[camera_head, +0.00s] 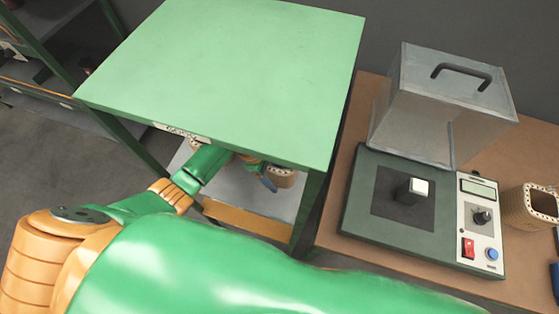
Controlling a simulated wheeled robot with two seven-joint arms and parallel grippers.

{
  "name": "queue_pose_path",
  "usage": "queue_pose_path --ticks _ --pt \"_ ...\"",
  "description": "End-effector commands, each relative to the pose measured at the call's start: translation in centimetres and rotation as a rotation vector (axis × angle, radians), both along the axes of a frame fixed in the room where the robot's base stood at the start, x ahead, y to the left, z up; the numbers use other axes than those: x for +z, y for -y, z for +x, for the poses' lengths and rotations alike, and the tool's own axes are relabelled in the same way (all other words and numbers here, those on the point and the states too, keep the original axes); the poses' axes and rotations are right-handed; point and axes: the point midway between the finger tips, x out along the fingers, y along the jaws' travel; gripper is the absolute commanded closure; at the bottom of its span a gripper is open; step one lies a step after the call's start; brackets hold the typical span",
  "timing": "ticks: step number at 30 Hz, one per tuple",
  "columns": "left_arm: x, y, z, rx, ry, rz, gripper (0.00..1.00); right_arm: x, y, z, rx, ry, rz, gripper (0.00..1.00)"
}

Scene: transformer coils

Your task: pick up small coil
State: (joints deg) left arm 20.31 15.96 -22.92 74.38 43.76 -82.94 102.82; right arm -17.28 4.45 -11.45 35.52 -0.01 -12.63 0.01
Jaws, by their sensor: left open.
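A tan coil (281,179) sits under the green table, over the lower shelf, partly hidden by the tabletop edge and my gripper. My left gripper (262,172) reaches in beneath the front edge of the tabletop and is open, close beside this coil on its left. Its fingertips are small and partly hidden, so I cannot tell whether they touch the coil. A second tan coil (531,207) with a dark square opening stands on the wooden bench at the right edge. My right gripper is out of view.
The green tabletop (230,70) is bare and overhangs the lower shelf (225,198). A test device (390,210) with a knob and buttons stands on the brown bench (330,215). Behind it is a clear-sided cover (440,105) with a black handle. A dark rack (60,45) stands at the far left.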

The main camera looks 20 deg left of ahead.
Motion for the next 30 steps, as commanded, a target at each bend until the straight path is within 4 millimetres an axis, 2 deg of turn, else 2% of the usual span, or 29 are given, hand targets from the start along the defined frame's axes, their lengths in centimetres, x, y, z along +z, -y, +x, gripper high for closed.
queue_pose_path --ticks 3,9,15,16,30 --pt "-1.3 0.55 -0.04 -0.002 0.001 0.0 0.4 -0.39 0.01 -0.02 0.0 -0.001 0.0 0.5" --pt "-1.32 0.59 -0.02 -0.001 0.003 0.0 0.4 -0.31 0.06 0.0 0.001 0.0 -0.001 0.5" --pt "-1.3 0.58 -0.02 -0.001 0.003 0.0 0.94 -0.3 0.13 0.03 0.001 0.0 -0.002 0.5" --pt "-1.3 0.57 -0.02 -0.001 0.003 0.0 1.0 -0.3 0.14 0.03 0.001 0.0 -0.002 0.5" --pt "-1.28 0.57 0.0 -0.001 0.003 0.0 1.0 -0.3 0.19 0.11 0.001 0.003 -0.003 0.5"
